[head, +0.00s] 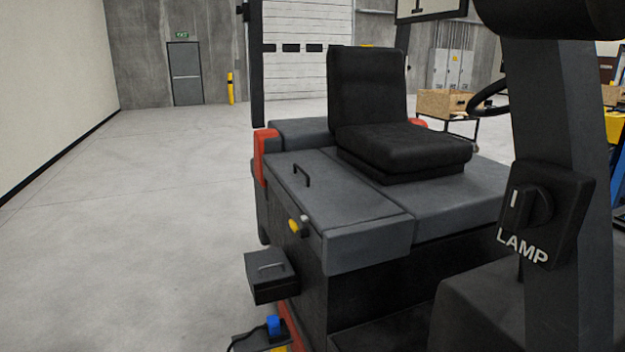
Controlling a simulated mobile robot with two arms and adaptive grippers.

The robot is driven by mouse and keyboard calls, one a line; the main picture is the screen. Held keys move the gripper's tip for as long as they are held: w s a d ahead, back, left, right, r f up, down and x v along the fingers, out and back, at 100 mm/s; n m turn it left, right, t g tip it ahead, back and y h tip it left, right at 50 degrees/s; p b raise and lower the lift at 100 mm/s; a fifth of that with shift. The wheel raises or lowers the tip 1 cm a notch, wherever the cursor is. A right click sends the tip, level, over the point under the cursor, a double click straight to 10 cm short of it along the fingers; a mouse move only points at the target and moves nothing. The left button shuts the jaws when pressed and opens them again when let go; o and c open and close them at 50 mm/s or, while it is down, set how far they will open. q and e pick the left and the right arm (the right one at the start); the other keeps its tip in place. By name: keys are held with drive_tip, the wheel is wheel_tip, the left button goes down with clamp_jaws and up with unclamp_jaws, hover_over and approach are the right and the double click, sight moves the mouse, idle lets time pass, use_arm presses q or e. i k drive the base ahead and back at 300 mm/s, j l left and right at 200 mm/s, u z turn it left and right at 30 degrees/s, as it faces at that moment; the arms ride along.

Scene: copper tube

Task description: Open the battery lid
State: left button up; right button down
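A dark grey vehicle fills the middle and right of the head view. On its left side is a flat grey lid (345,205) with a small black handle (303,174) on top, probably the battery lid. The lid lies flat and looks shut. A yellow knob (294,226) and a small light-coloured piece sit at its front left edge. Neither of my grippers shows in the view.
A black seat (403,147) stands right behind the lid. A black box (270,277) with a handle juts out at the vehicle's left side. A dark post with a LAMP switch (540,208) blocks the right. The floor (130,230) at left is clear.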

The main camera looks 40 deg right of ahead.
sight(329, 197)
drive_tip(key=i+z, duration=0.1)
drive_tip(key=z, duration=0.85)
drive_tip(key=i+j+z, duration=0.1)
drive_tip(key=z, duration=0.35)
drive_tip(key=j+z, duration=0.15)
drive_tip(key=z, duration=0.35)
